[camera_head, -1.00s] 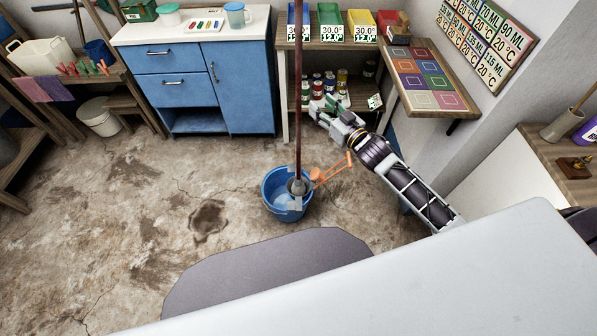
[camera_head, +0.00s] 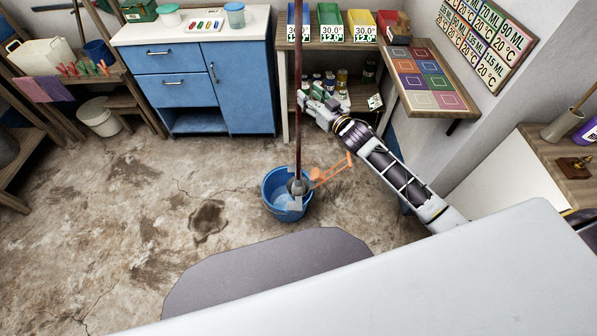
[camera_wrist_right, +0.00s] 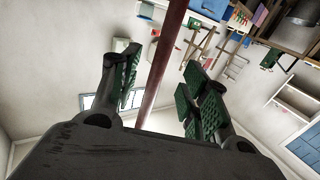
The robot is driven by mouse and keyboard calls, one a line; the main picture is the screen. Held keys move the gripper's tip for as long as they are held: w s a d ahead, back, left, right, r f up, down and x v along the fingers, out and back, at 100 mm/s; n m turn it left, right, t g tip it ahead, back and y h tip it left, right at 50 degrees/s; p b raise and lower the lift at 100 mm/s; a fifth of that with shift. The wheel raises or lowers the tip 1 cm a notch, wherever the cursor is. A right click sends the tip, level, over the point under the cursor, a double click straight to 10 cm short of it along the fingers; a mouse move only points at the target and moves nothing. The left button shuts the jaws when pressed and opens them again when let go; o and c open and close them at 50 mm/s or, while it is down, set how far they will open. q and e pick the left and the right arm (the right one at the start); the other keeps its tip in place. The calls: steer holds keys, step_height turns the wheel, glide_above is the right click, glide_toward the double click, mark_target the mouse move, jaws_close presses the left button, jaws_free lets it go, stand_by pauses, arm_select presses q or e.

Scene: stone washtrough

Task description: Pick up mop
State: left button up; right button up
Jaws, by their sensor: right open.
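The mop's dark red handle (camera_head: 298,120) stands nearly upright in a blue bucket (camera_head: 273,190) on the floor, with a grey fitting (camera_head: 298,187) at its lower end. The mop head inside the bucket is mostly hidden. My right gripper (camera_head: 306,102) is open, with its fingertips close beside the handle. In the right wrist view, the handle (camera_wrist_right: 165,50) runs between the two green-padded fingers (camera_wrist_right: 162,80) without visible contact. My left gripper is not in view.
An orange tool (camera_head: 333,171) sticks out of the bucket to the right. Behind the gripper is a shelf (camera_head: 352,98) with jars. A blue cabinet (camera_head: 245,85) stands left of it. The floor left of the bucket is clear.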

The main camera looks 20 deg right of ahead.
mark_target(300, 87)
steer(key=x, duration=0.6)
steer(key=shift+w+a, duration=0.15)
steer(key=shift+w, duration=0.35)
steer(key=c, duration=0.5)
jaws_close()
steer(key=shift+r, duration=0.1)
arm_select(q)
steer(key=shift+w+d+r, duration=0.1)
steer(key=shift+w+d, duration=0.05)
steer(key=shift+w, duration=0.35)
arm_select(e)
steer(key=shift+r, duration=0.1)
